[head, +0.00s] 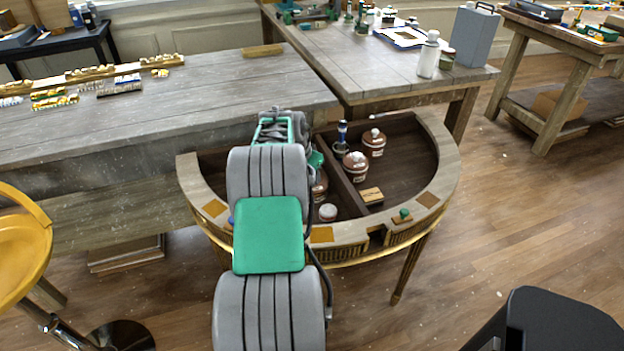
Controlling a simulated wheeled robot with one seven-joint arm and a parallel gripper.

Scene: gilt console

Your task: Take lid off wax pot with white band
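Several reddish-brown pots stand in the half-round gilt console. One pot (355,167) is near the middle divider, and another pot (374,143) is behind it to the right. Both have lids on, with pale marks around them, but I cannot tell which has the white band. A third brown pot (319,187) is partly hidden by my arm. A white round top (328,212) shows in front of it. My arm reaches over the console's left part. My gripper's fingers are hidden behind my arm links, so its opening and contents do not show.
The console (446,160) has a raised rim and a divider. A blue-topped item (342,134), a small tan block (371,196) and a green knob (404,214) are near the pots. The right compartment has bare floor. Wooden benches (200,100) stand behind; a yellow stool (20,240) is left.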

